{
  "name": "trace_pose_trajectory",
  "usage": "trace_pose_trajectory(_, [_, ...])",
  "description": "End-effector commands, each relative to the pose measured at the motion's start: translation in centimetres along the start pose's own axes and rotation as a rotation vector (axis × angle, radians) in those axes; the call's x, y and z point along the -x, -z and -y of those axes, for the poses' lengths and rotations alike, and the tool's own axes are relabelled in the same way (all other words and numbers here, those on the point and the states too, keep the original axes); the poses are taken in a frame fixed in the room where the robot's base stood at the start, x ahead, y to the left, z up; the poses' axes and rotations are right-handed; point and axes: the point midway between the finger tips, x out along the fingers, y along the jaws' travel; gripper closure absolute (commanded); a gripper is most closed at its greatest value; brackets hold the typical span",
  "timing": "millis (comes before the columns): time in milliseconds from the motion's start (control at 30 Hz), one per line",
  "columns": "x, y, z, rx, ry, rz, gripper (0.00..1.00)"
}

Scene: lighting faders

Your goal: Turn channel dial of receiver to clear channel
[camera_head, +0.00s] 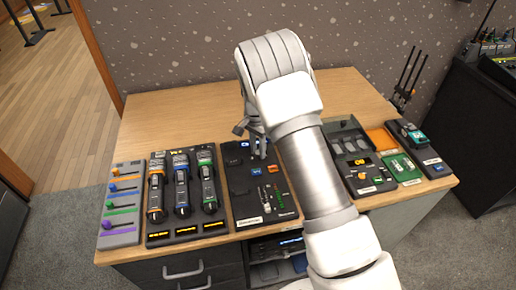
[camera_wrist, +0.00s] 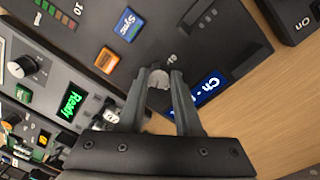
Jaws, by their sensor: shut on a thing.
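The receiver (camera_head: 243,190) is a dark panel in the middle of the table, partly hidden by my arm in the head view. In the wrist view its panel (camera_wrist: 170,30) fills the upper middle. A blue Sync button (camera_wrist: 128,25) and an orange button (camera_wrist: 107,60) lie on the same panel.
Microphones in a charging stand (camera_head: 183,228) and a slider panel (camera_head: 121,230) stand left of the receiver. The table's back left (camera_head: 180,105) is clear.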

Motion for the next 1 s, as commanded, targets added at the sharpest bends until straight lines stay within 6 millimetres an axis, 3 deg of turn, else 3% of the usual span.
trace_pose_trajectory(500, [0.1, 0.12, 0.07, -0.31, 0.002, 0.017, 1.0])
trace_pose_trajectory(1000, [0.09, 0.12, 0.07, -0.356, 0.002, 0.02, 1.0])
